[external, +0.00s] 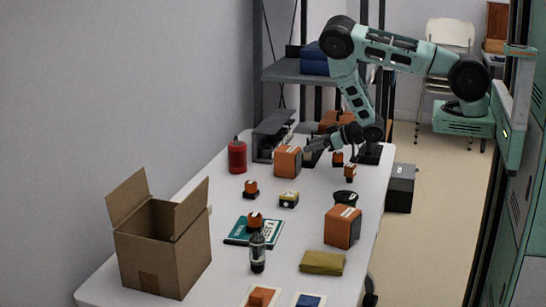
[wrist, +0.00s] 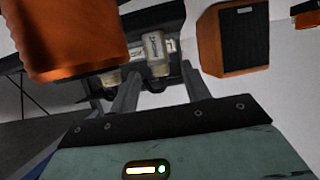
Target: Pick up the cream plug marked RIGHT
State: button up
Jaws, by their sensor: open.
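A cream plug (wrist: 155,48) with a pale label stands ahead of my gripper in the wrist view, at a dark panel. The label's word is too small to read. A second pale plug (wrist: 110,79) shows lower left, mostly hidden by an orange body. My gripper (wrist: 160,72) is open, its fingertips on either side of the view of the labelled plug; whether they touch it I cannot tell. In the external view my gripper (external: 318,148) is over the far end of the table, beside an orange speaker (external: 287,162). The plugs cannot be made out there.
In the wrist view, an orange object (wrist: 65,40) looms close at left and a speaker (wrist: 234,40) stands at right. On the table (external: 200,200) are a red canister (external: 237,157), black bowl (external: 345,198), large speaker (external: 342,227), bottle (external: 257,254) and open carton (external: 160,250).

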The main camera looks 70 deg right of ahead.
jog(key=p+x, duration=0.1)
jog(key=x, duration=0.3)
jog(key=shift+w+f, duration=0.15)
jog(key=shift+f, duration=0.15)
jog(key=shift+c, duration=0.4)
grip_shut()
jog(key=shift+r, duration=0.1)
